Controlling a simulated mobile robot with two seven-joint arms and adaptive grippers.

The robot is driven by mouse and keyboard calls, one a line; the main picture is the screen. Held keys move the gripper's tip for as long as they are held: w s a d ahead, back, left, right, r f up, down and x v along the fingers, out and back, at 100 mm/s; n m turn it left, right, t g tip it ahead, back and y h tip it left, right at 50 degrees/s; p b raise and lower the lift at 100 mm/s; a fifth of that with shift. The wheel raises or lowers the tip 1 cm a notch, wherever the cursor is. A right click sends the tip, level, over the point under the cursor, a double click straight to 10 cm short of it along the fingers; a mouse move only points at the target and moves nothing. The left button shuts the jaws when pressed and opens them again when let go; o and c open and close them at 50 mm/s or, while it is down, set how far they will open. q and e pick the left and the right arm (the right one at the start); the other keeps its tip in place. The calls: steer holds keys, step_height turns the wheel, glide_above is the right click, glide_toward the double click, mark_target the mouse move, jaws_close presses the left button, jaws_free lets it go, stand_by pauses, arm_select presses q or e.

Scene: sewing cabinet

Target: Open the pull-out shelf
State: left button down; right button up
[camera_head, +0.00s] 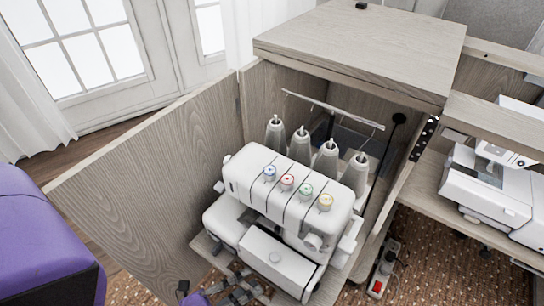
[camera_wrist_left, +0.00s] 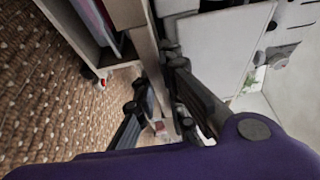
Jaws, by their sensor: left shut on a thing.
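The pull-out shelf (camera_head: 207,249) is a pale wooden board under a white serger machine (camera_head: 285,205) with several coloured dials. The shelf and machine stick out in front of the cabinet top. My left gripper (camera_head: 238,292) is at the shelf's front edge, at the bottom of the head view, partly cut off. In the left wrist view, the dark fingers of the left gripper (camera_wrist_left: 165,108) lie on both sides of the shelf's edge (camera_wrist_left: 147,50) and are shut on it. My right gripper is in neither view.
The cabinet (camera_head: 360,45) has its left door (camera_head: 150,160) swung open beside the shelf. Several thread cones (camera_head: 327,158) stand behind the serger. A white sewing machine (camera_head: 495,190) stands at right. A power strip (camera_head: 382,272) lies on the patterned carpet (camera_head: 440,255).

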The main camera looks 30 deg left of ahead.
arm_select(q)
steer(key=shift+s+a, duration=0.1)
steer(key=shift+s, duration=2.55)
steer(key=c, duration=2.1)
jaws_free()
steer(key=v, duration=1.2)
